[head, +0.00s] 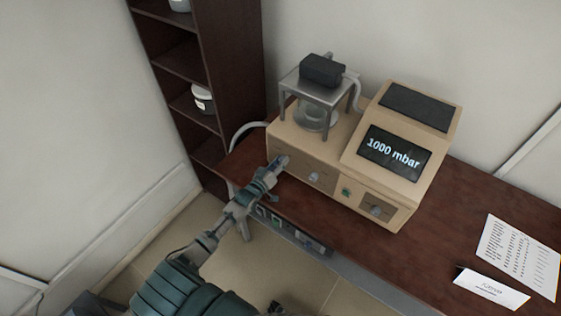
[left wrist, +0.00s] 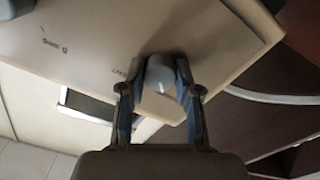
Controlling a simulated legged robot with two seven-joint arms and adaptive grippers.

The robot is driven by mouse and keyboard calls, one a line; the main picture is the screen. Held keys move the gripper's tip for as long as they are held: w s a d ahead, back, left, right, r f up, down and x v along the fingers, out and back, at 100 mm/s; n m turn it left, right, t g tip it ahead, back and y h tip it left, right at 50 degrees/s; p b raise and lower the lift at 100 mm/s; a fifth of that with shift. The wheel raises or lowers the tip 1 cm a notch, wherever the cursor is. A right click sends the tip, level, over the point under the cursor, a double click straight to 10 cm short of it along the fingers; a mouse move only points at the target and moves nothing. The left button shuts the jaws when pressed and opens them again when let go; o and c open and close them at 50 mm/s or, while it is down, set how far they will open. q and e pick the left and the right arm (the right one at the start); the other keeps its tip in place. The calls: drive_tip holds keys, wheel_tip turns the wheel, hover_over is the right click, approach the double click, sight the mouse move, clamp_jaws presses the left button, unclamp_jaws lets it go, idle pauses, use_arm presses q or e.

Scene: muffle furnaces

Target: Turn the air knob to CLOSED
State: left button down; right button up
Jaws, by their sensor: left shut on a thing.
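The beige device (head: 345,196) stands on the brown table, its front panel facing me. My left gripper (head: 280,163) is at the left end of this panel. In the left wrist view, my left gripper (left wrist: 160,88) is shut on a rounded grey knob (left wrist: 160,72), one finger on each side. A light pointer mark shows on the knob. Lettering beside it is partly hidden by a finger, so I cannot read its setting. The display (head: 393,152) reads 1000 mbar. My right gripper cannot be made out.
A metal stand (head: 318,88) over a glass vessel is on top. A printed sheet (head: 522,255) and a folded card (head: 491,288) lie at right. A dark shelf (head: 238,70) stands behind.

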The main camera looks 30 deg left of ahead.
use_arm(q)
drive_tip(key=shift+s+f+n, duration=0.15)
drive_tip(key=shift+f+n, duration=0.35)
drive_tip(key=c, duration=1)
unclamp_jaws()
drive_tip(key=shift+o, duration=1)
drive_tip(key=shift+r, duration=0.2)
drive_tip(key=s+a, duration=0.1)
drive_tip(key=s, duration=1)
drive_tip(key=shift+s, duration=0.4)
